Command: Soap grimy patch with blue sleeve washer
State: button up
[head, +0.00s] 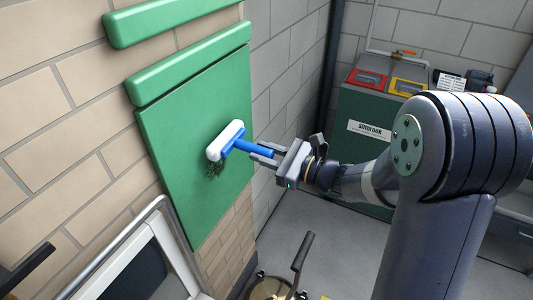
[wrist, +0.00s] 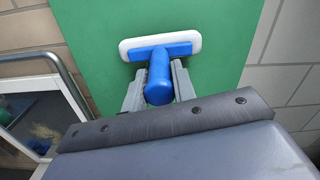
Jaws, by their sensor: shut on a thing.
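The blue sleeve washer has a blue handle and T-bar with a white fluffy sleeve (head: 225,140). My gripper (head: 266,153) is shut on the handle, which also shows between the fingers in the wrist view (wrist: 158,85). The white sleeve (wrist: 160,44) lies across the green wall panel (head: 170,115), at or very close to its surface; I cannot tell whether it touches. The grimy patch (head: 213,170) is a dark, scribbly smudge on the panel just below the sleeve. The sleeve may hide its upper part. In the wrist view the patch is not visible.
A green padded rail (head: 165,18) runs above the panel. A white-framed unit (head: 140,262) stands below left. A dark green bin cabinet (head: 375,125) with red and yellow openings stands at the back right. A round container (head: 270,288) with a dark handle sits on the floor below.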

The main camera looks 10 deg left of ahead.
jog(key=shift+w+a+b, duration=0.25)
jog(key=shift+a+b, duration=0.05)
jog(key=shift+a, duration=0.35)
dwell(1.5)
jog(key=shift+f, duration=0.1)
jog(key=shift+f+b, duration=1.35)
jog(key=shift+b, duration=0.05)
jog(key=shift+f, duration=0.1)
jog(key=shift+f+b, duration=1.3)
jog(key=shift+b, duration=0.05)
jog(key=shift+f+b, duration=1.35)
jog(key=shift+f, duration=0.25)
